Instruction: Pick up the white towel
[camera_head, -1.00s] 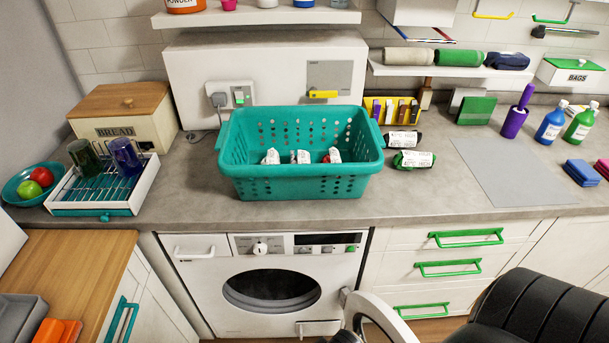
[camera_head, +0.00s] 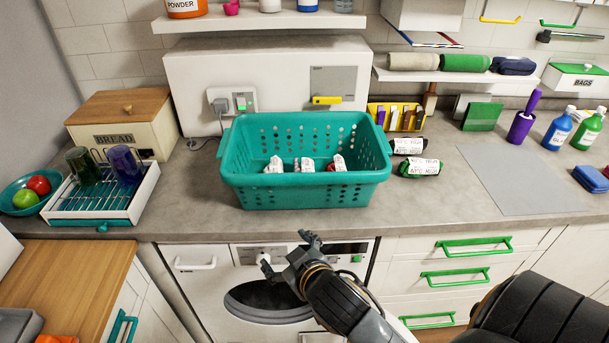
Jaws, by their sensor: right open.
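My right gripper (camera_head: 288,251) is open and empty. It is in front of the washing machine, below the counter's front edge and below the basket in the picture. The teal basket (camera_head: 305,192) stands on the counter and holds a few small bundles with white labels: one at left (camera_head: 274,166), one in the middle (camera_head: 303,166), and one at right (camera_head: 338,164) with some red. The basket wall hides their lower parts, and I cannot tell for sure which is the white towel. My left gripper is not in view.
A rack with two cups (camera_head: 125,165) stands at left. The washing machine (camera_head: 200,285) is below, its round opening (camera_head: 262,302) dark. The grey mat (camera_head: 520,180) at right is bare.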

